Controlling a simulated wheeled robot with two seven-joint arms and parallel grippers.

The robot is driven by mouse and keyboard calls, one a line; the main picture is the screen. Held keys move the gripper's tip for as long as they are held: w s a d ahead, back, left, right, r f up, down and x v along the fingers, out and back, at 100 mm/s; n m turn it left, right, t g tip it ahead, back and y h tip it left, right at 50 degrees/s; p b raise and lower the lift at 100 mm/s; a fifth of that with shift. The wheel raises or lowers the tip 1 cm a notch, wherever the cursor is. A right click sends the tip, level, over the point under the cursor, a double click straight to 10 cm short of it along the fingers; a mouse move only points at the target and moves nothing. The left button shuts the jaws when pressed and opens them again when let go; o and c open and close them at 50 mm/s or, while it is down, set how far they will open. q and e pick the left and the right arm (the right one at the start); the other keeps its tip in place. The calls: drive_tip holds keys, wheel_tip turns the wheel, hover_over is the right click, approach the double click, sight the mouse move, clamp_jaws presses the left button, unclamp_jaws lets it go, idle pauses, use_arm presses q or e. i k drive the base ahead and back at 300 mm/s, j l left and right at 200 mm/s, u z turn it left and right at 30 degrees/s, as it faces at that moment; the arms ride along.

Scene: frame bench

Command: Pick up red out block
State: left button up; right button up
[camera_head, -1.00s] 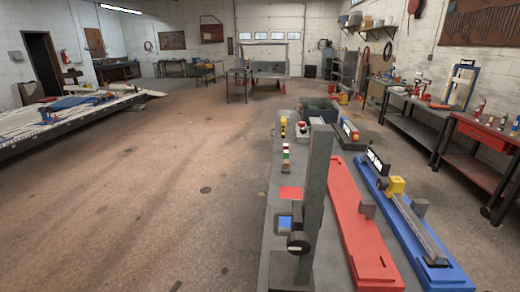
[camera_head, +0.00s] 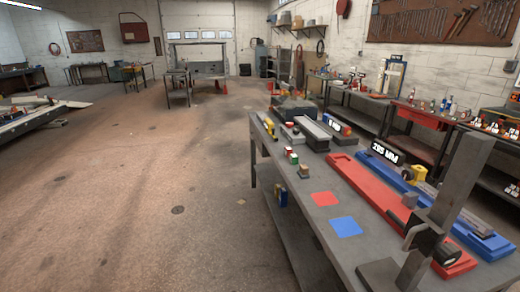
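I cannot tell for sure which thing is the red out block. A small stacked block with red, white and green parts (camera_head: 291,155) stands near the left edge of the grey bench (camera_head: 300,222). A small brown block (camera_head: 304,171) stands just in front of it. A flat red square (camera_head: 324,199) and a flat blue square (camera_head: 345,227) lie nearer on the bench top. Neither of my grippers is in view.
A tilted-looking dark post (camera_head: 460,185) with a black gauge stands at the bench's near right. A blue fixture (camera_head: 440,202) lies beyond the red one. A yellow piece (camera_head: 268,125) stands at the far end. The floor left of the bench is clear.

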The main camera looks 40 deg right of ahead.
sight(288, 151)
drive_tip(key=i+z, duration=0.4)
drive_tip(key=i, duration=0.15)
drive_tip(key=i+j+z, duration=0.2)
drive_tip(key=i+z, duration=0.15)
drive_tip(key=i, duration=0.2)
drive_tip(key=i+j+z, duration=0.4)
drive_tip(key=i+l, duration=0.1)
